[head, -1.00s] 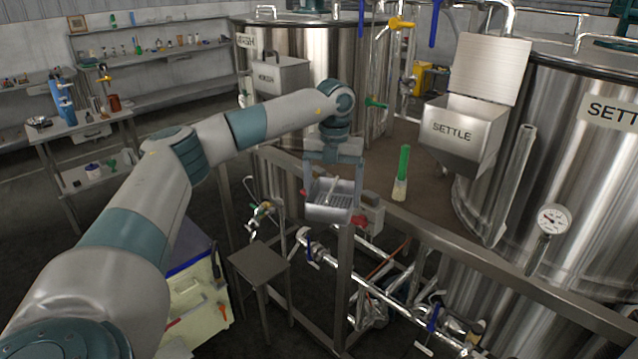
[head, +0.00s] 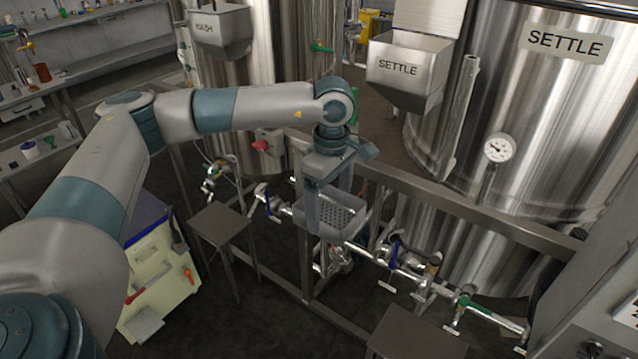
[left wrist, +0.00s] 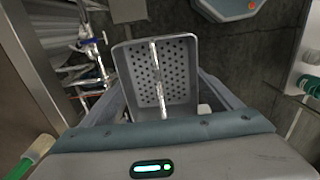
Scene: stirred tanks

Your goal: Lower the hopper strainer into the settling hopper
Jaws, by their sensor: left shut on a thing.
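The hopper strainer (head: 347,217) is a grey perforated basket hanging from my left gripper (head: 328,205) in front of the platform's rail. In the left wrist view the strainer (left wrist: 177,85) sits between the fingers, with a thin bar handle (left wrist: 158,75) across it; the gripper (left wrist: 160,105) is shut on it. The settling hopper (head: 408,72) is a steel box labelled SETTLE on the settle tank (head: 560,110), its lid raised. It is farther back, up and to the right of the strainer, well apart from it. My right gripper is not in view.
A metal rail (head: 440,200) runs between the strainer and the settle tank. Pipes with blue-handled valves (head: 395,255) lie below it. The mash hopper (head: 221,30) is at upper left. A small stand (head: 218,228) is left of the strainer. A gauge (head: 498,148) is on the settle tank.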

